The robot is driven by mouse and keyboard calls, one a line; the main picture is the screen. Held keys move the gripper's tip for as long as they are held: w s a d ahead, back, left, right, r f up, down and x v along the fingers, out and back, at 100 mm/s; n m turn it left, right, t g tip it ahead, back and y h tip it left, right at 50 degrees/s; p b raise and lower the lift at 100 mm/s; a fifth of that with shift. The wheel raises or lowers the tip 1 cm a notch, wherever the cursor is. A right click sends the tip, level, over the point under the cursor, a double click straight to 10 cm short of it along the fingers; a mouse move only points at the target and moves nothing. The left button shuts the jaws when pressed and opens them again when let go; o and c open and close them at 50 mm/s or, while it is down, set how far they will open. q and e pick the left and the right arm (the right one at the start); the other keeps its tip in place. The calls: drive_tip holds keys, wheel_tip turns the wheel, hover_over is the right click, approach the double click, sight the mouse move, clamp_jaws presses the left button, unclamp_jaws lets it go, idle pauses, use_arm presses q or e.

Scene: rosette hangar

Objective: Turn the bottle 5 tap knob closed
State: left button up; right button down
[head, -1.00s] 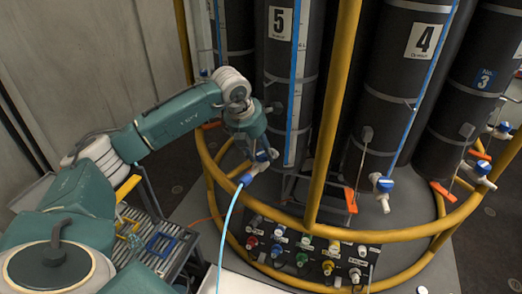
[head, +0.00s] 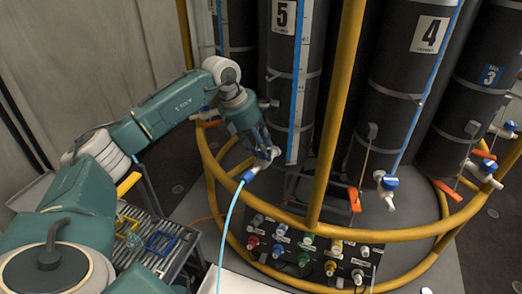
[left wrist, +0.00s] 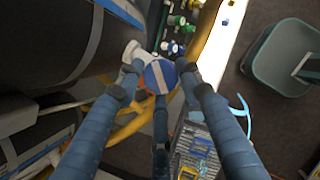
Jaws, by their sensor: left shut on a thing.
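Bottle 5 (head: 280,65) is a tall dark cylinder with a white "5" label, at the top centre of the head view. Its white tap (head: 262,163) sits low on it, with a pale blue hose (head: 229,212) hanging from a blue connector. In the left wrist view the tap knob (left wrist: 160,76) is a blue disc with a white stripe running diagonally across it. My left gripper (head: 270,155) is at this tap; in the wrist view its blue fingers (left wrist: 161,80) are shut on the knob from its sides. My right gripper is out of view.
A yellow rail (head: 330,236) rings the bottles, with an upright post (head: 336,120) right of the tap. Bottle 4 (head: 395,120) has its own blue-knobbed tap (head: 388,184). A panel of coloured knobs (head: 300,243) is below. A grey-green bin (left wrist: 283,60) shows in the wrist view.

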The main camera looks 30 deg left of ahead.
use_arm(q)
drive_tip(key=m, duration=0.1)
drive_tip(key=m+h, duration=0.1)
drive_tip(key=m, duration=0.2)
drive_tip(key=shift+w+d+r+m+g+h, duration=0.1)
drive_tip(key=shift+w+r+m+g+h, duration=0.2)
drive_tip(key=shift+w+r+m+g, duration=0.1)
drive_tip(key=m+g, duration=0.1)
drive_tip(key=m, duration=0.3)
drive_tip(key=shift+w+f+g, duration=0.1)
drive_tip(key=shift+g, duration=0.3)
drive_tip(key=shift+m, duration=0.4)
drive_tip(key=shift+h, duration=0.3)
drive_tip(key=o, duration=1.1)
drive_tip(key=shift+s+d, duration=0.2)
